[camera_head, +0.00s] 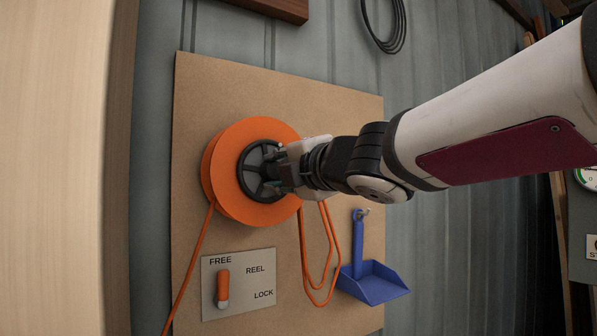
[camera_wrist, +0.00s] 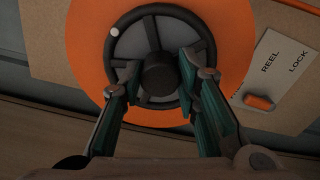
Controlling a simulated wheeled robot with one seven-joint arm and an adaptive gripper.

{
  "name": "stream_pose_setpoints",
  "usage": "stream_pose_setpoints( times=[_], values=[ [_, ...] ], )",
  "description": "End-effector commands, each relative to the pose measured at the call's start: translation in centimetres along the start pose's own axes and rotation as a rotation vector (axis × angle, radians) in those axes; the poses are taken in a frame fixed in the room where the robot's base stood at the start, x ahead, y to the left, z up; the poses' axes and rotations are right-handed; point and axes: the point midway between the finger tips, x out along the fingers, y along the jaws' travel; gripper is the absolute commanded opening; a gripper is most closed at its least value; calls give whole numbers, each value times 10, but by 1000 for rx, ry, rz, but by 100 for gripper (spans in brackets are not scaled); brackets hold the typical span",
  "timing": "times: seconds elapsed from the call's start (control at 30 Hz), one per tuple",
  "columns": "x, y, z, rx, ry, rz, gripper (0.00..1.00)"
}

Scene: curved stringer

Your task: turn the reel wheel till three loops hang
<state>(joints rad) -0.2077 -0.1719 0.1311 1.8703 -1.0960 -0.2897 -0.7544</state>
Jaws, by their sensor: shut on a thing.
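The orange reel (camera_head: 224,187) is mounted on a tan board, with a dark spoked wheel (camera_head: 247,178) on its face. In the wrist view the wheel (camera_wrist: 113,35) shows a round hub and a small pale knob on its rim. My gripper (camera_head: 279,170) is at the wheel, with fingers (camera_wrist: 160,72) on either side of the hub, shut on the wheel. Orange cord (camera_head: 304,245) hangs below the reel's right side in overlapping loops; I cannot count them surely. Another cord run goes down to the left. The orange lever (camera_head: 223,286) points up at FREE.
The label plate (camera_head: 262,293) reads FREE, REEL and LOCK. A blue dustpan (camera_head: 372,281) hangs from a hook just right of the loops. A dark cable coil (camera_head: 397,40) hangs above. A pale wooden panel (camera_head: 50,170) fills the left side.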

Motion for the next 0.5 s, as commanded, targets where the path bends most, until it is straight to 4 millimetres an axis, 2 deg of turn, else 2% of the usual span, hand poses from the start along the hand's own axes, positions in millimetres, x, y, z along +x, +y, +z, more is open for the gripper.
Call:
stream_pose_setpoints(
  times=[0.13,0.17,0.23,0.5],
  values=[
    [0,-2,-1,1,2,-3,1],
    [0,-2,-1,1,2,-3,31],
    [0,-2,-1,1,2,-3,47],
    [0,-1,0,2,1,-1,50]
  ],
)
